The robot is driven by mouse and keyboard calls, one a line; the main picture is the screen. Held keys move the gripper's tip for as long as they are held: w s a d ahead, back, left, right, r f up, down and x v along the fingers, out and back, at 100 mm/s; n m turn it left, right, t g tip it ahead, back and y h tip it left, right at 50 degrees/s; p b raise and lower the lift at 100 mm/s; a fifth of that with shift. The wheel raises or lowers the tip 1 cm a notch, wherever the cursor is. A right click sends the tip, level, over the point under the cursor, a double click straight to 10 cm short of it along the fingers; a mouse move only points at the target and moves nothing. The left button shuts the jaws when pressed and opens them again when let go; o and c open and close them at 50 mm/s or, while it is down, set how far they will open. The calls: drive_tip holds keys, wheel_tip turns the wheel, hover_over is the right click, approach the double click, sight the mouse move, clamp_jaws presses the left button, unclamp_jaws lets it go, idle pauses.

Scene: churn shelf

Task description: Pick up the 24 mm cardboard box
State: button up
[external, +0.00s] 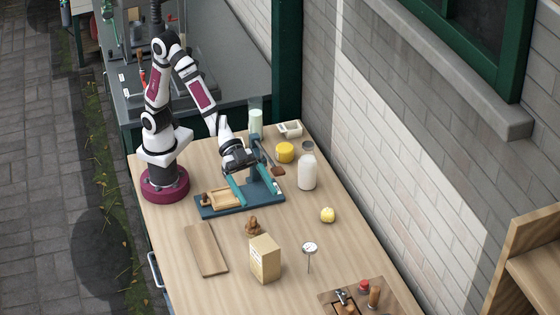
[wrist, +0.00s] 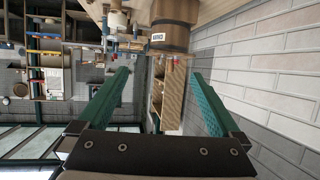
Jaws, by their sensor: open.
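The cardboard box (external: 264,259), pale tan with a small printed label, stands upright on the wooden table in the external view, toward the near part of the table. My gripper (external: 259,196) is behind it, over the blue-grey stand with a wooden tray. Its two teal fingers are spread apart with nothing seen between them. The wrist view also shows my gripper (wrist: 160,74) with its fingers apart, facing out across the room. I cannot make out the box in the wrist view.
A brown figurine (external: 253,226) stands just behind the box, a dial thermometer (external: 309,250) to its right, and a wooden board (external: 206,249) to its left. A white bottle (external: 307,171), yellow lump (external: 327,215) and yellow tub (external: 285,152) stand farther off. A tray of tools (external: 390,304) lies nearer.

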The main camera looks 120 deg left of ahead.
approach(272, 262)
drive_tip(key=shift+w+d, duration=0.4)
drive_tip(key=shift+w, duration=0.1)
drive_tip(key=x, duration=0.7)
drive_tip(key=shift+w+d+f, duration=0.15)
drive_tip(key=shift+w+f, duration=0.1)
drive_tip(key=shift+f, duration=0.1)
drive_tip(key=c, duration=1.5)
